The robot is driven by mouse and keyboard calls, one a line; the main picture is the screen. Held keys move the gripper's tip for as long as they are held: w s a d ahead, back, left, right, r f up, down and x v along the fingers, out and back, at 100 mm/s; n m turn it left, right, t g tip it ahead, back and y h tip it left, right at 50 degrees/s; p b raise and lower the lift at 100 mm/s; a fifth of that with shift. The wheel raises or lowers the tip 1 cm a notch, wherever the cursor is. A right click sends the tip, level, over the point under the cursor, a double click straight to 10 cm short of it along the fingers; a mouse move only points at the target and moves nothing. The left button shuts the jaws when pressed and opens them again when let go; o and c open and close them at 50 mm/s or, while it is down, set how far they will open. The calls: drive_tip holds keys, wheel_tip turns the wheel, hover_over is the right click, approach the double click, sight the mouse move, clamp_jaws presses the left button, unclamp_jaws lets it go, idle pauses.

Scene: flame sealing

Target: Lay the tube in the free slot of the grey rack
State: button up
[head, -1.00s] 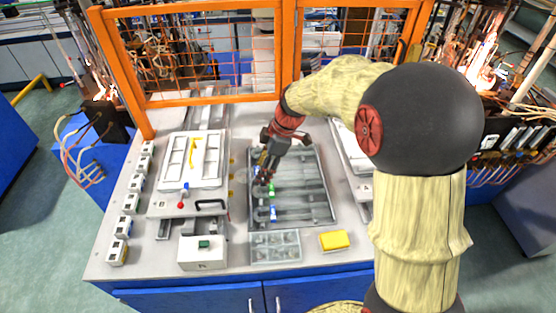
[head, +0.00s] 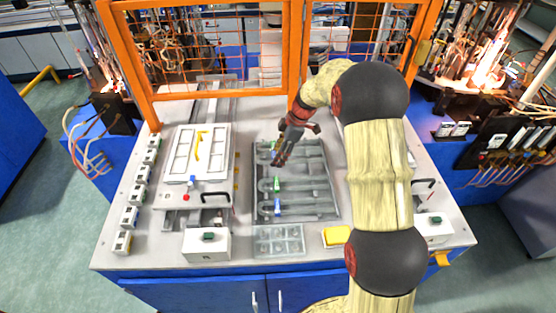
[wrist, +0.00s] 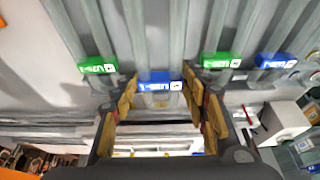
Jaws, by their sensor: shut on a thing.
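The grey rack (head: 331,211) lies on the bench in the middle of the head view, with clear tubes lying across it. Their coloured end tags are at its left side: a green tag (head: 277,182) and a blue tag (head: 277,207). My gripper (head: 280,162) is over the rack's left part, towards the back. In the wrist view my gripper (wrist: 160,100) is shut on a tube with a blue tag (wrist: 160,86). This tube lies between a green-tagged tube (wrist: 97,68) and another green-tagged tube (wrist: 215,60). I cannot tell whether it touches the rack.
A clear compartment tray (head: 278,240) and a yellow block (head: 336,236) sit in front of the rack. A white panel with a yellow handle (head: 198,146) is to the left. An orange mesh guard (head: 293,62) stands behind the bench.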

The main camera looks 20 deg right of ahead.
sight(292, 175)
drive_tip(key=shift+w+f, duration=0.1)
drive_tip(key=shift+f, duration=1.55)
drive_tip(key=shift+f+b, duration=0.25)
drive_tip(key=shift+b, duration=0.05)
drive_tip(key=o, duration=1.3)
drive_tip(key=shift+c, duration=0.2)
drive_tip(key=shift+r, duration=0.1)
